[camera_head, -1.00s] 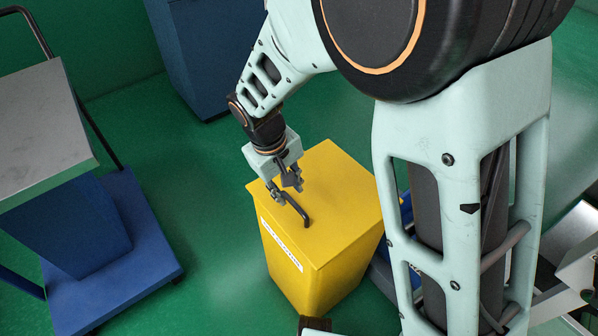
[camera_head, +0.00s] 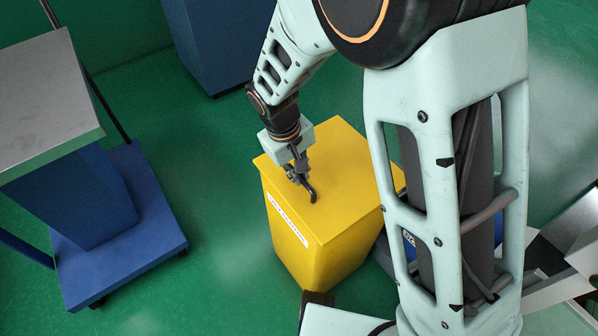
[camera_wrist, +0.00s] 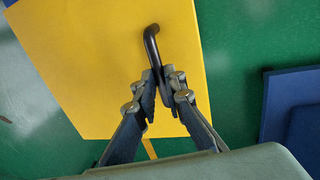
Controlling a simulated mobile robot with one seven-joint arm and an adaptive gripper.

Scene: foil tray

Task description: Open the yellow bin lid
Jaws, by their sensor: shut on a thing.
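The yellow bin (camera_head: 318,245) stands on the green floor with its flat lid (camera_head: 335,165) closed. The lid fills much of the wrist view (camera_wrist: 95,55). A dark bent handle (camera_head: 311,192) sits on the lid, and its bent end shows clear of my fingers in the wrist view (camera_wrist: 151,42). My gripper (camera_head: 297,177) reaches down over the lid and is shut on the handle. In the wrist view my gripper's fingers (camera_wrist: 162,85) close around the handle's straight part. The fingers partly hide the handle in the head view.
A blue cart (camera_head: 125,225) with a grey top (camera_head: 45,95) stands at the left. A blue cabinet (camera_head: 220,40) stands behind. A blue object (camera_wrist: 290,105) lies at the right in the wrist view. Green floor is clear between the cart and the bin.

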